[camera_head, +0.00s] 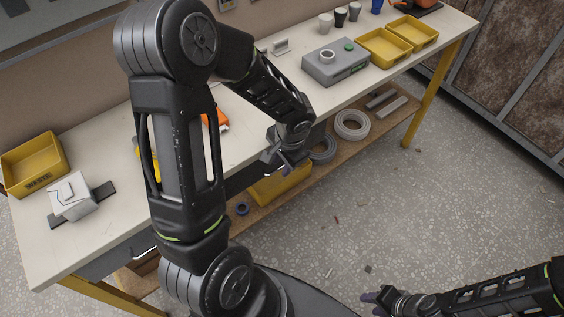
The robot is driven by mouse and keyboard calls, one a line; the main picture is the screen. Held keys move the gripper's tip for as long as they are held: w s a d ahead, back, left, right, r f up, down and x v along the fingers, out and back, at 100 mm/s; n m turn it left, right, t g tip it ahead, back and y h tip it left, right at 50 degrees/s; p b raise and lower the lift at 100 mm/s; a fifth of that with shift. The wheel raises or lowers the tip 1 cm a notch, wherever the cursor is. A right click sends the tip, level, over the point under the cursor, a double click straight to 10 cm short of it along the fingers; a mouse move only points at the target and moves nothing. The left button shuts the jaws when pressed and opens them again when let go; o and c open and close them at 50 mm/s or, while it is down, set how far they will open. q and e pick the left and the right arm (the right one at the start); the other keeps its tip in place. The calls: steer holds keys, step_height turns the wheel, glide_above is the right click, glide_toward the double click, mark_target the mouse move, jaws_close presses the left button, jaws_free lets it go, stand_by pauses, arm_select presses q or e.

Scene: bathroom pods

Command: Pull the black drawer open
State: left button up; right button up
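A dark drawer front (242,181) shows under the front edge of the workbench, partly hidden behind my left arm. My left gripper (279,160) is at the bench's front edge, by the right end of this dark front. Whether it touches a handle is too small to tell, and so is the gap between its fingers. My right gripper (371,298) is low at the bottom of the view, over the floor and away from the bench. Its finger gap is unclear.
The workbench (110,147) carries a yellow waste bin (33,164), a grey box (336,64) and yellow trays (384,47). The lower shelf holds a yellow bin (279,187) and grey coils (352,124). The floor in front is mostly clear.

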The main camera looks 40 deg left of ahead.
arm_select(q)
steer(key=shift+c, duration=0.4)
jaws_close()
stand_by(0.9)
